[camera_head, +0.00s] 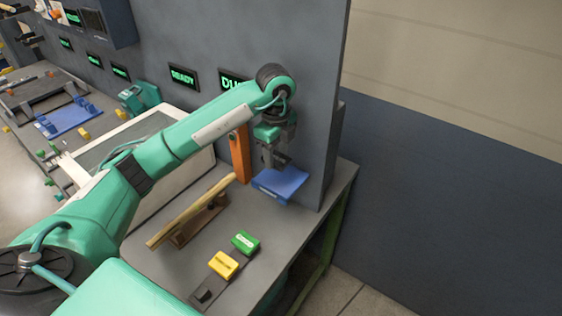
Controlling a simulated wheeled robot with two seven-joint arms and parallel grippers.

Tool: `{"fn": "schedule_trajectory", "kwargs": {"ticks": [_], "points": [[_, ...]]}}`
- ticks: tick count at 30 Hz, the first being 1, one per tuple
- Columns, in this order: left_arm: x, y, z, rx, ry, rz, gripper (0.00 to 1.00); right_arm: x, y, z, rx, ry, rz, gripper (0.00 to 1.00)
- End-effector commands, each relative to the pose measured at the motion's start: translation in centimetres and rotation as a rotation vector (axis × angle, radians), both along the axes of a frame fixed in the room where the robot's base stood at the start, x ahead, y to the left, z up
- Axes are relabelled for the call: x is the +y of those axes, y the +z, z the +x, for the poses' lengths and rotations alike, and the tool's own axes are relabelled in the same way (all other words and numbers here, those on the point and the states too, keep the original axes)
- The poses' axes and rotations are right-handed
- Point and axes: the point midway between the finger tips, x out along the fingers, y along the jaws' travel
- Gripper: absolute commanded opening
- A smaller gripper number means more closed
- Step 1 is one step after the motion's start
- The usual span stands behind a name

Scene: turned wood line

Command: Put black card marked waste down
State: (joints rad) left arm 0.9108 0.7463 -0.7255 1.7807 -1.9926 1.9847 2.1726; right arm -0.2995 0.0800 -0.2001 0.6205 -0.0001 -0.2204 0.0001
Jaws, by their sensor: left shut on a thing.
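My left gripper (273,163) points down at the right end of the bench, close to the grey upright panel. It is shut on a small dark piece (284,160), which I take for the black card; no marking on it can be read. The fingers hide part of it. Gripper and card are just above the back of a blue tray (281,185) with a small label on its front; I cannot tell whether the card touches it. My right gripper is not in view.
An orange post (240,153) stands left of the blue tray. A pale turned wood piece (190,212) lies tilted on a brown rest. A dark strip holds a green block (245,242) and a yellow block (223,265). The bench's right edge is close to the tray.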

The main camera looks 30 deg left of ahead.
Motion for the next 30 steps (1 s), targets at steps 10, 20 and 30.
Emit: {"fn": "schedule_trajectory", "kwargs": {"ticks": [10, 20, 30], "points": [[-0.2, -2.9, 1.7, 0.001, 0.001, 0.001, 0.23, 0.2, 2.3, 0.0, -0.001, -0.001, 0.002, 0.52], [-0.3, -6.5, 1.9, 0.001, 0.000, -0.001, 0.23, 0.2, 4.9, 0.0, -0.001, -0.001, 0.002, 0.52], [-0.3, -7.1, 2.0, -0.001, -0.001, 0.001, 0.23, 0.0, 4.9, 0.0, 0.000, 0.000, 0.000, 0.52]]}}
